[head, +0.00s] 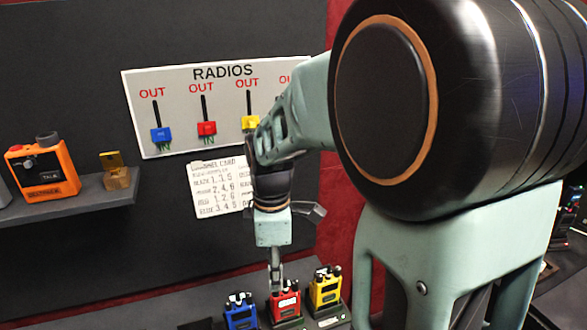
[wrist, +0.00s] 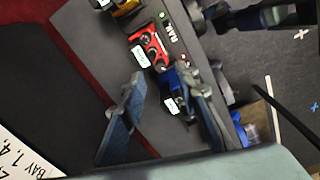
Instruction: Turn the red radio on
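The red radio (head: 286,304) stands upright on the low shelf in the head view, between the blue and yellow radios. It also shows in the wrist view (wrist: 150,47), beyond my fingertips, with a white label and dark knobs. My gripper (head: 275,284) points down at the red radio, its fingers overlapping the radio's upper left side in the head view; contact cannot be told. In the wrist view my gripper (wrist: 165,95) has its two fingers spread well apart with nothing held between them.
The blue radio (head: 240,312) and yellow radio (head: 326,288) stand close on either side. A white RADIOS panel (head: 180,75) with coloured sliders and a paper card (head: 215,188) hang on the dark wall. An orange box (head: 42,170) sits on the left shelf.

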